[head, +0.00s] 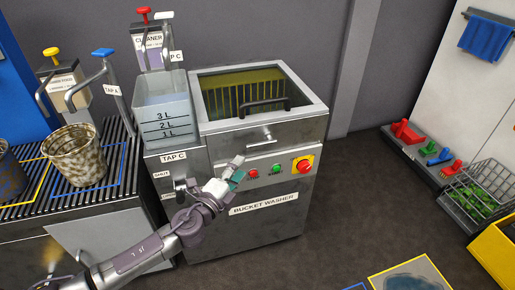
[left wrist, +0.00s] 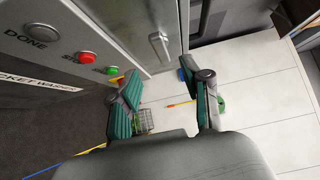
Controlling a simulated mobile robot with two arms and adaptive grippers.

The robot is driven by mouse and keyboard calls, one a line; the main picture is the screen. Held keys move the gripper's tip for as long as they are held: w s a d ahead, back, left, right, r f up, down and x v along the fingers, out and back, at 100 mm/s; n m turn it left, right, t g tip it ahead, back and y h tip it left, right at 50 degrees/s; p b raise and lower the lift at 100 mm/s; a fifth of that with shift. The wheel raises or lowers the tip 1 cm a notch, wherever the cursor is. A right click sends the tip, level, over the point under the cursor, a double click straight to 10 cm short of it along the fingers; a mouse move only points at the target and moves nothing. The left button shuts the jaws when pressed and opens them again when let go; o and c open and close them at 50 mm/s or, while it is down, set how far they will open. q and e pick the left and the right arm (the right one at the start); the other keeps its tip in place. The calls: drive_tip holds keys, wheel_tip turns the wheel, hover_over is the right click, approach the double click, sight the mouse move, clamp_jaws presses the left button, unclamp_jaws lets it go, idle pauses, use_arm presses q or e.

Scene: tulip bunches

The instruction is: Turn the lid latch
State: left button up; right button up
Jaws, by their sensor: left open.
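The bucket washer (head: 272,220) is a grey metal cabinet with a glass-topped lid (head: 318,108), which is closed. A pale metal bar, which looks like the lid latch (head: 262,139), sits on the front just under the lid's edge and lies roughly level. In the left wrist view the latch (left wrist: 158,47) is beyond my fingers, with nothing between them. My left gripper (head: 238,171) is open and empty, below and left of the latch in the head view, apart from it. Its green-padded fingers spread wide in the left wrist view (left wrist: 165,98). My right gripper is out of view.
Below the latch are a red button (head: 253,174), a green button (head: 276,169) and a red knob on yellow (head: 303,165). A clear measuring tank (head: 163,105) stands to the left. A dirty bucket (head: 75,155) sits on the rack. Open floor lies to the right.

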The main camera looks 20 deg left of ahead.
sight(256, 148)
use_arm(q)
drive_tip(key=w, duration=0.3)
drive_tip(key=w+d, duration=0.1)
drive_tip(key=w, duration=0.3)
drive_tip(key=w+d, duration=0.1)
drive_tip(key=w, duration=0.3)
drive_tip(key=shift+w+d, duration=0.1)
drive_tip(key=shift+w, duration=0.15)
drive_tip(key=shift+c, duration=0.2)
clamp_jaws()
